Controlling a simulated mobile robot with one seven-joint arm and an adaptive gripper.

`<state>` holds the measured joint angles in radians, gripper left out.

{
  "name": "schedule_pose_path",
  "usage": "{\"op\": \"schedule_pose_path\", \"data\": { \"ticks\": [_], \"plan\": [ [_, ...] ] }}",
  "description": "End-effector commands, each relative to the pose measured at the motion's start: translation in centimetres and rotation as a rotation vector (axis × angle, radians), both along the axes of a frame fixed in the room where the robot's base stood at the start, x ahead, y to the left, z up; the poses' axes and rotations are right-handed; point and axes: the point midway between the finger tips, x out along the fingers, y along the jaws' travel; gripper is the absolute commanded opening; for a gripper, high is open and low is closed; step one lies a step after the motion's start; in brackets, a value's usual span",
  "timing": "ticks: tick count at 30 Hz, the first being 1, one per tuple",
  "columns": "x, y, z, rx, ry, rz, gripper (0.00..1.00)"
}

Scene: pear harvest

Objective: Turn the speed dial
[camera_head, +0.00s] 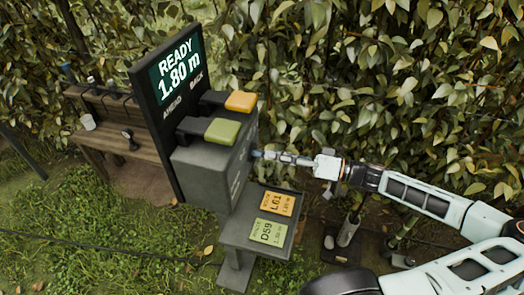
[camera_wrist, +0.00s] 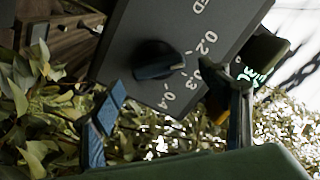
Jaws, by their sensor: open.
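The speed dial (camera_wrist: 150,58) is a dark round knob on the side face of a grey control box (camera_head: 212,172). In the wrist view its pale pointer mark faces right, roughly toward 0.3, among the printed 0.2, 0.3 and 0.4. My gripper (camera_wrist: 178,82) is open, its two fingers spread to the lower left and right of the dial, with nothing between them. I cannot tell whether a finger touches the box. In the head view my gripper (camera_head: 258,154) reaches the box's right side from the right; the dial is hidden there.
A black screen (camera_head: 175,75) reads READY 1.80 m, with AHEAD and BACK below. An orange pad (camera_head: 241,101) and a green pad (camera_head: 222,131) top the box. A shelf (camera_head: 240,232) with two labelled cards stands below. A wooden bench (camera_head: 150,150) is at left; leafy hedge lies behind.

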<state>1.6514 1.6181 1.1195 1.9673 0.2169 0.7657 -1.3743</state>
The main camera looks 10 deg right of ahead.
Motion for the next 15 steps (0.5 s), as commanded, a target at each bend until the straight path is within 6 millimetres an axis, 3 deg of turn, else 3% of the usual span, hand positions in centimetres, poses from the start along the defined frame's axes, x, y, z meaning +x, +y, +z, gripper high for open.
{"op": "schedule_pose_path", "data": {
  "ticks": [6,15],
  "plan": [
    [1.6,2.9,0.1,0.001,0.0,0.002,0.7],
    [2.2,3.8,0.0,0.0,0.001,-0.001,0.7]
  ]
}}
